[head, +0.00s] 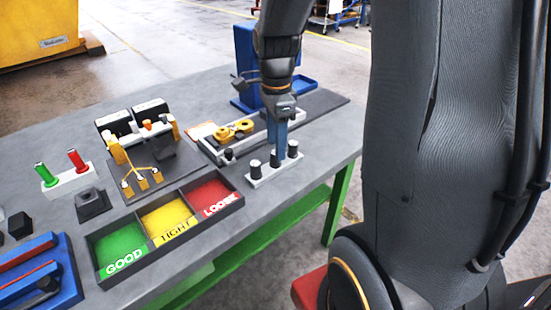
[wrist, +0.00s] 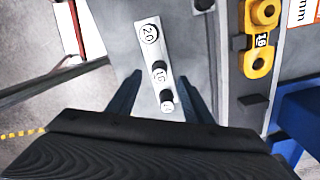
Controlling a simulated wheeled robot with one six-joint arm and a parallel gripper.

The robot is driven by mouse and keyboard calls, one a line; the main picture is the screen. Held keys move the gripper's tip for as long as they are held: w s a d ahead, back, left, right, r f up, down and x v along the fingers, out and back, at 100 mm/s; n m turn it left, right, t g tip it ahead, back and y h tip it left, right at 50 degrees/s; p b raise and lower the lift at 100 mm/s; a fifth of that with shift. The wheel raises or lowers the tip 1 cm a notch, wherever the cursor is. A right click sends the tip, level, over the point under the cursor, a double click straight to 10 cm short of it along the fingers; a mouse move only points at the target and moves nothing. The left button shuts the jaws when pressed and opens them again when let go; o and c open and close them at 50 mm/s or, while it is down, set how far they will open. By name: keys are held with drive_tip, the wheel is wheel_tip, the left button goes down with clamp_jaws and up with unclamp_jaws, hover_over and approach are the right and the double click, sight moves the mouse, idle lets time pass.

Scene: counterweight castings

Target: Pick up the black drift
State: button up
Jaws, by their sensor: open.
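A white holder (head: 262,181) near the table's right edge carries three upright black pegs with pale tops: a left one (head: 255,168), a middle one (head: 274,160) and a right one (head: 292,150). I cannot tell for sure which is the black drift. The wrist view shows the same white holder (wrist: 153,50) with a peg marked 20 (wrist: 150,34), one marked 16 (wrist: 159,74) and a smaller one (wrist: 167,101) with an unclear mark. My gripper (head: 277,147) is open, its blue fingers pointing down over the holder. In the wrist view the fingers flank the two smaller pegs, holding nothing.
A yellow link plate marked 16 (wrist: 262,40) lies beside the holder on a grey fixture. A blue stand (head: 246,60) rises behind. A tray (head: 240,203) marked GOOD, TIGHT and LOOSE lies to the left. Red and green handled gauges (head: 77,160) stand farther left.

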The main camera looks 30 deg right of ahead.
drive_tip(key=shift+s+a+f+p, duration=0.15)
drive_tip(key=shift+f+p, duration=0.35)
drive_tip(key=shift+f, duration=1.6)
drive_tip(key=c, duration=1.1)
